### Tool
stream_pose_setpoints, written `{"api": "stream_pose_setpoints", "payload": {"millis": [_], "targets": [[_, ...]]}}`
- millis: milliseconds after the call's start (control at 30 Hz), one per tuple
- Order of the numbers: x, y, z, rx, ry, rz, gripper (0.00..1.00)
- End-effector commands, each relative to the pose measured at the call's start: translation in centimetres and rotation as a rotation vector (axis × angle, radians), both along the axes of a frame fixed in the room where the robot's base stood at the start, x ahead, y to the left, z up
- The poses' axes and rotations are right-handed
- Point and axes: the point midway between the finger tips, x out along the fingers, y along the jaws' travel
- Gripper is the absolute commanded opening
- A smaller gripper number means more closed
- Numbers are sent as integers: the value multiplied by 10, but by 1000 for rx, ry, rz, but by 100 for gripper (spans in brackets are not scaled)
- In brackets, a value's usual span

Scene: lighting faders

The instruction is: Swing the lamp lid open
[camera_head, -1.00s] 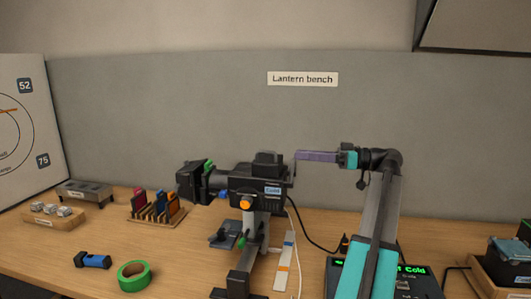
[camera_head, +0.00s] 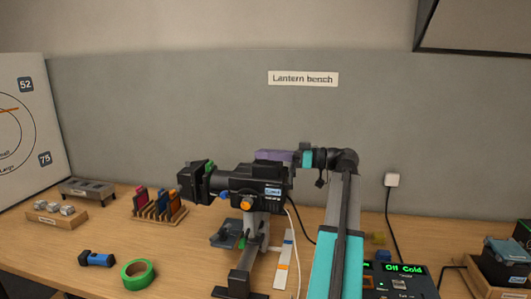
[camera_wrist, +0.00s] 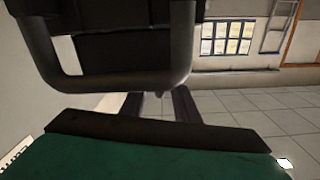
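The lamp (camera_head: 245,184) is a black lantern on a grey stand in the middle of the bench, with an orange knob and a small lit screen on its side. Its black top (camera_head: 268,167) appears closed. My gripper (camera_head: 272,156) has purple fingers and reaches in from the right, just behind the top of the lamp. In the wrist view, a black U-shaped handle (camera_wrist: 120,88) crosses in front of the finger ends. My gripper's two fingers (camera_wrist: 168,105) stand apart there, with a light gap between them. Whether they touch the lamp is hidden.
Green tape (camera_head: 139,275), a blue torch (camera_head: 96,259) and a rack of coloured pieces (camera_head: 160,207) lie at the left. A cable hangs beside the lamp.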

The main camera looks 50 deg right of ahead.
Motion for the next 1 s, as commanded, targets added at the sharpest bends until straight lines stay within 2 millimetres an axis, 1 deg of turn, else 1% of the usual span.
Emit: {"api": "stream_pose_setpoints", "payload": {"millis": [100,367,400,467,500,567,867,1000], "targets": [[3,2,0,0,0,0,28],[4,2,0,0,0,0,28],[4,2,0,0,0,0,26],[4,2,0,0,0,0,16],[4,2,0,0,0,0,9],[3,2,0,0,0,0,0],[4,2,0,2,2,1,0],[8,3,1,12,9,4,0]]}}
